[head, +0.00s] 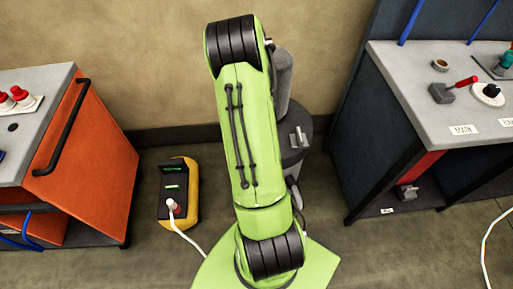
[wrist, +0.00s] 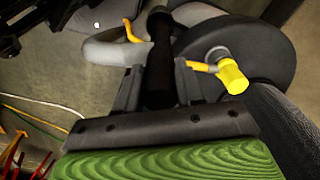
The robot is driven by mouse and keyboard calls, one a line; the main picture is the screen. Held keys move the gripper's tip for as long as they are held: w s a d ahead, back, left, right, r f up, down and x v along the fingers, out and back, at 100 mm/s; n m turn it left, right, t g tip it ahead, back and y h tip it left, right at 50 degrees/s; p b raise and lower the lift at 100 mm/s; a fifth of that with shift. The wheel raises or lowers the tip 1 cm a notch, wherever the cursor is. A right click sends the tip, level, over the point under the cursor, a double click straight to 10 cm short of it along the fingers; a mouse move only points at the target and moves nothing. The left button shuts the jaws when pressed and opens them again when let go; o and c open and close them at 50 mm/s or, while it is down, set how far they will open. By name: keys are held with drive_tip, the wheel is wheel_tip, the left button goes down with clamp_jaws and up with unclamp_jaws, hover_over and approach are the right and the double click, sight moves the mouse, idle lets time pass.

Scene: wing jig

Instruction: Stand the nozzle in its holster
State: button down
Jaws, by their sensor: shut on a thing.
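In the wrist view my gripper (wrist: 158,68) has its two dark fingers on either side of a black upright grip (wrist: 160,40), which I take to be the nozzle's handle. A grey curved piece (wrist: 102,48) and a yellow lever (wrist: 131,31) show beside the grip; I cannot tell whether they belong to the nozzle. A dark round disc (wrist: 270,48) lies to the right, with a yellow cylinder (wrist: 232,76) in front of it. The fingers hide part of the grip. I cannot make out the holster. In the head view my green arm hides the gripper.
An orange cabinet (head: 88,165) with a handle stands left. A yellow and black box (head: 178,195) with a plugged white cable sits on the floor. A grey-topped bench (head: 415,100) carrying small tools stands right. Thin cables (wrist: 35,105) lie on the floor in the wrist view.

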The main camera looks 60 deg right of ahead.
drive_tip(key=shift+f+b, duration=1.25)
drive_tip(key=shift+f, duration=0.2)
drive_tip(key=c, duration=0.6)
unclamp_jaws()
wheel_tip(320, 180, up, 16)
drive_tip(key=p, duration=0.4)
drive_tip(key=shift+f, duration=0.1)
drive_tip(key=shift+a, duration=0.1)
